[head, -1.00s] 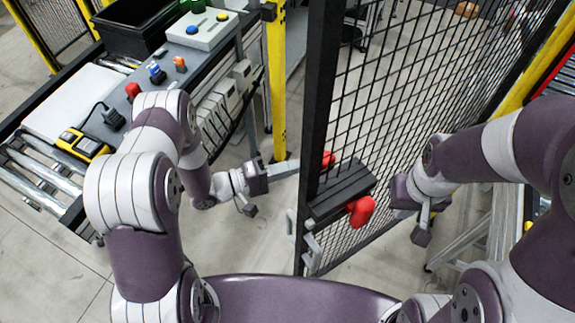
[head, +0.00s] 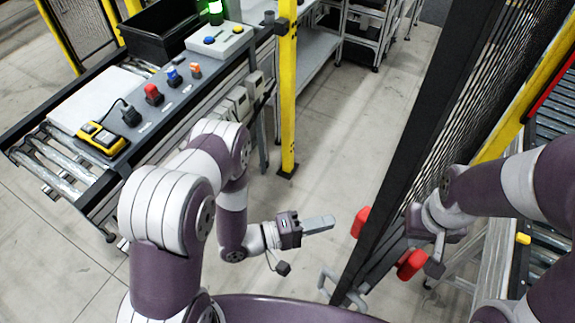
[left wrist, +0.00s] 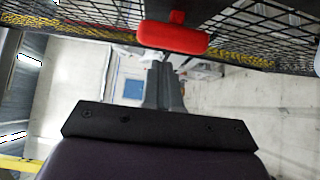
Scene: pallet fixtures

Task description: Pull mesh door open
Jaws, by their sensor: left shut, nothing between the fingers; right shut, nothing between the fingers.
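The black-framed mesh door (head: 440,120) stands swung open on the right in the head view, seen nearly edge-on. Its dark latch block carries a red handle (head: 361,222) on the left face and another red handle (head: 411,264) on the right face. My left gripper (head: 322,224) is shut and empty, a little left of the left red handle and apart from it. In the left wrist view a red handle (left wrist: 172,38) lies just beyond the shut fingers. My right gripper (head: 436,262) is at the door's right side, close to the right red handle; contact is unclear.
A yellow post (head: 288,100) stands left of the opening. A roller conveyor (head: 50,165) with a control panel and black bin (head: 170,30) is at the left. Clear floor (head: 345,130) lies between post and door. A yellow-railed conveyor is at the right.

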